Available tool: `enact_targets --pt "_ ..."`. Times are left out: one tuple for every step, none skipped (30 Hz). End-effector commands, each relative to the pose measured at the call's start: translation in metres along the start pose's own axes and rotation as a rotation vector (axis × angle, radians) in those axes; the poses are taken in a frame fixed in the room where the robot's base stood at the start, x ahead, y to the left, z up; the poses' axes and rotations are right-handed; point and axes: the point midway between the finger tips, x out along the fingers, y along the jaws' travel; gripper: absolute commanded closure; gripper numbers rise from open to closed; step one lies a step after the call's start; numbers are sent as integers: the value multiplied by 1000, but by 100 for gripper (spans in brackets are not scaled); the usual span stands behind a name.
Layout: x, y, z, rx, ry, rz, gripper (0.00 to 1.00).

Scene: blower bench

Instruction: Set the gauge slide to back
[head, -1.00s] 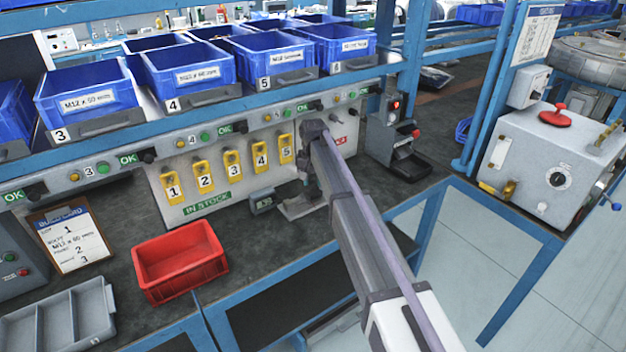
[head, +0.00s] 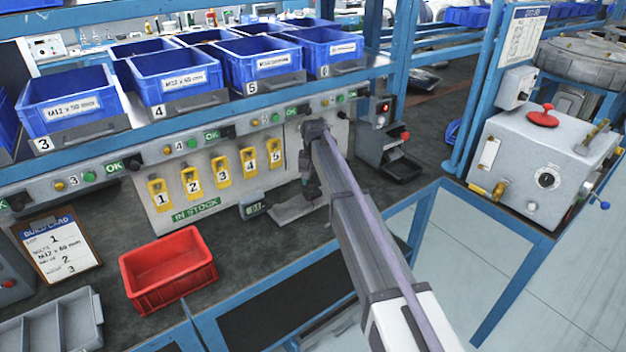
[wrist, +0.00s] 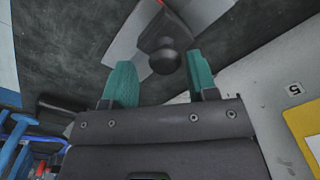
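The gauge slide appears in the wrist view as a dark block with a round knob (wrist: 164,61) on a light plate (wrist: 130,38). The plate also shows in the head view (head: 292,212), at the back of the bench beside the small gauge readout (head: 252,206). My gripper (wrist: 160,80) has two teal fingers standing apart, with the knob in the gap between them in the picture. I cannot tell how far the knob lies beyond the fingertips, and no finger clearly touches it. In the head view my arm hides most of the slide.
Yellow numbered tags (head: 221,168) hang on the panel left of my gripper. A black bin unit (head: 390,150) stands to the right. A red crate (head: 168,270) and a grey tray (head: 48,325) are at the front left. Blue bins (head: 175,82) fill the shelf above.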

Motion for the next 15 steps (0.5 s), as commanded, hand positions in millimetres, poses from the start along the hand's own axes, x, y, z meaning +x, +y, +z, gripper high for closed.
enact_targets --pt "0 0 0 0 0 0 42" --pt "0 0 0 -1 -1 0 41" --pt "0 0 1 -1 -1 0 41" --pt "0 -1 1 -1 -1 0 41" --pt "0 -1 1 -1 -1 -1 41" --pt "0 -1 1 -1 -1 -1 41" --pt "0 -1 1 -1 -1 -1 41" --pt "0 -1 1 -1 -2 -1 41" --pt "-2 -1 1 -1 -2 -1 41" --pt "-4 -1 1 -1 -2 -1 41" --pt "-7 -1 1 -1 -2 -1 41" --pt "-13 -1 1 -1 -2 -1 41" --pt "-18 -1 1 -1 -2 -1 41" --pt "-24 -1 1 -1 -2 -1 41" --pt "-32 -1 1 -1 -2 -1 41"
